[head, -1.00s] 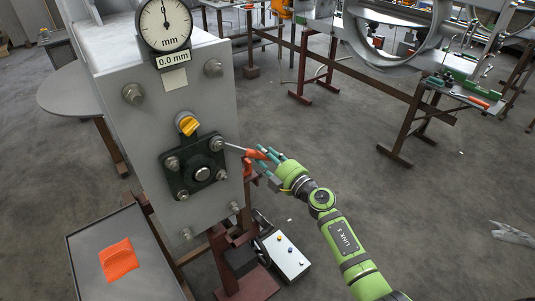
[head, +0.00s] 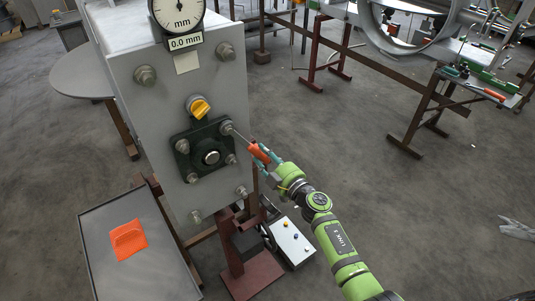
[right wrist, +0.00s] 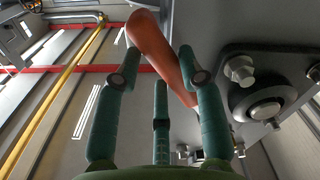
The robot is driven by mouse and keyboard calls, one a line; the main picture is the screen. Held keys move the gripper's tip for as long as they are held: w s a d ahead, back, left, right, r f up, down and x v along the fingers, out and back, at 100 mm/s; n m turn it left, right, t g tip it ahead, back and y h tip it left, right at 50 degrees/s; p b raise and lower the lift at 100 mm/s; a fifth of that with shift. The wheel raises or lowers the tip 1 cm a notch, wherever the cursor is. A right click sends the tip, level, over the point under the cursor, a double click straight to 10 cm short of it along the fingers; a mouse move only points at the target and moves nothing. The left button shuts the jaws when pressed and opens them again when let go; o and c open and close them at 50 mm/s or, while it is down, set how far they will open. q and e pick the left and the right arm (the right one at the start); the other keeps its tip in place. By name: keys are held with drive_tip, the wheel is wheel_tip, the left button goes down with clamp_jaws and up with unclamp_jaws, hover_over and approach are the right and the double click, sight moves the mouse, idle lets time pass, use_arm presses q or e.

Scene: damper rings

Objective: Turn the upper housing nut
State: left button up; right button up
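A dark green flanged housing (head: 184,160) with several corner nuts is on the grey block's front face. The upper right nut (head: 226,128) is at the tip of a thin-shanked tool with an orange handle (head: 259,153). Whether the tip sits on the nut is too small to tell. My right gripper (head: 270,168), with green-grey fingers, is shut on the handle, right of and below the nut. In the right wrist view the orange handle (right wrist: 160,52) runs between the fingers, and the housing (right wrist: 265,100) shows at right. My left gripper is not in view.
A yellow knob (head: 200,107) sits above the housing, and a dial gauge (head: 178,12) reading 0.0 mm is on top. A grey tray (head: 95,255) with an orange piece (head: 128,240) is at lower left. A white control box (head: 291,242) stands low beneath my right arm.

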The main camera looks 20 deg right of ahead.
drive_tip(key=shift+s+a+f+m, duration=0.25)
drive_tip(key=shift+a+f+m, duration=0.15)
drive_tip(key=shift+a, duration=0.2)
drive_tip(key=shift+s+a+f+m, duration=0.2)
drive_tip(key=shift+a+f+m, duration=0.1)
drive_tip(key=shift+a+m, duration=0.25)
drive_tip(key=shift+s+a+f+m, duration=0.25)
drive_tip(key=shift+a+f+m, duration=0.15)
drive_tip(key=shift+a, duration=0.2)
drive_tip(key=shift+s+a+f+m+p, duration=0.2)
drive_tip(key=shift+s+a+m, duration=0.1)
drive_tip(key=shift+a+m, duration=0.4)
drive_tip(key=shift+s+a+f+m+p, duration=0.15)
drive_tip(key=shift+s+a+m+p, duration=0.1)
drive_tip(key=shift+a+m, duration=0.45)
drive_tip(key=shift+s+a+f+m+p, duration=0.25)
drive_tip(key=shift+a+m, duration=0.2)
drive_tip(key=shift+a, duration=0.4)
drive_tip(key=shift+s+a, duration=0.1)
